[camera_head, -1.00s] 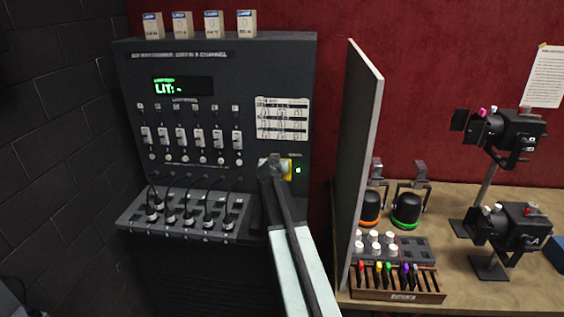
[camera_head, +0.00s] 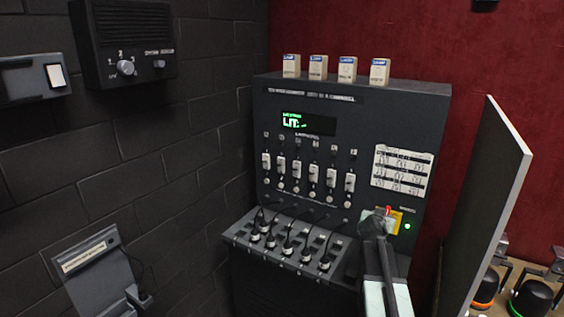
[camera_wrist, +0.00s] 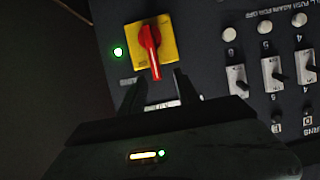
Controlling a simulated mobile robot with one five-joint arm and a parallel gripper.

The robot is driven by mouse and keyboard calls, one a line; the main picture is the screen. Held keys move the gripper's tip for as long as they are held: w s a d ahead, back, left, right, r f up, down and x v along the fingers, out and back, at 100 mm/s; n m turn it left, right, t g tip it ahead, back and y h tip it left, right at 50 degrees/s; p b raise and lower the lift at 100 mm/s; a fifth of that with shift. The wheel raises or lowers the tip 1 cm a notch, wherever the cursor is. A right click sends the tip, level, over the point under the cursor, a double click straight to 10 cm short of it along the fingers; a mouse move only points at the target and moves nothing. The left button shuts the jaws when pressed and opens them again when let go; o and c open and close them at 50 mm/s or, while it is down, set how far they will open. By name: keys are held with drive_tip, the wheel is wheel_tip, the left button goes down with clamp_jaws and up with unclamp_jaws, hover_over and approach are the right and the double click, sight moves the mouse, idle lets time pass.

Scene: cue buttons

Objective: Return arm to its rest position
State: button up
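My gripper (camera_head: 376,224) is in front of the lower right of the dark control panel (camera_head: 349,114), beside a yellow plate (camera_head: 396,222) with a red rotary switch. In the wrist view the red switch handle (camera_wrist: 149,46) on the yellow plate (camera_wrist: 169,37) lies just beyond the fingers. The two fingers of my gripper (camera_wrist: 158,88) are apart, with nothing between them. A green light (camera_head: 407,226) glows next to the plate. My arm reaches up from the bottom right of the head view.
Several small boxes (camera_head: 347,69) stand on the panel's top. A grey partition (camera_head: 492,200) rises to the right of it. Plugged cables (camera_head: 288,240) fill the panel's lower shelf. A wall unit with a knob (camera_head: 124,45) and a grey box (camera_head: 95,270) are on the left.

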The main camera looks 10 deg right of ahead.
drive_tip(key=s+a+f+n+g+y+b, duration=0.15)
drive_tip(key=a+f, duration=0.25)
drive_tip(key=a, duration=0.4)
drive_tip(key=a+f+y+b, duration=0.1)
drive_tip(key=a+f+b, duration=0.1)
drive_tip(key=a+f, duration=0.35)
drive_tip(key=s+a+f+n+y+b, duration=0.1)
drive_tip(key=a+f+y+b, duration=0.15)
drive_tip(key=a, duration=0.65)
drive_tip(key=s+a+f+n+g+y, duration=0.1)
drive_tip(key=s+a+f+n+g, duration=0.1)
drive_tip(key=s, duration=0.5)
drive_tip(key=s+a+f+n+g+y, duration=0.1)
drive_tip(key=s+a+f+g, duration=0.2)
drive_tip(key=s+a, duration=0.3)
drive_tip(key=s+a+f+n+g+y, duration=0.1)
drive_tip(key=s+a+f+n+g, duration=0.1)
drive_tip(key=s, duration=0.5)
drive_tip(key=a+f+g, duration=0.1)
drive_tip(key=a+f, duration=0.1)
drive_tip(key=a, duration=0.1)
drive_tip(key=shift+s+f+n+g+y, duration=0.3)
drive_tip(key=shift+s+n+g, duration=0.05)
drive_tip(key=shift+s, duration=0.05)
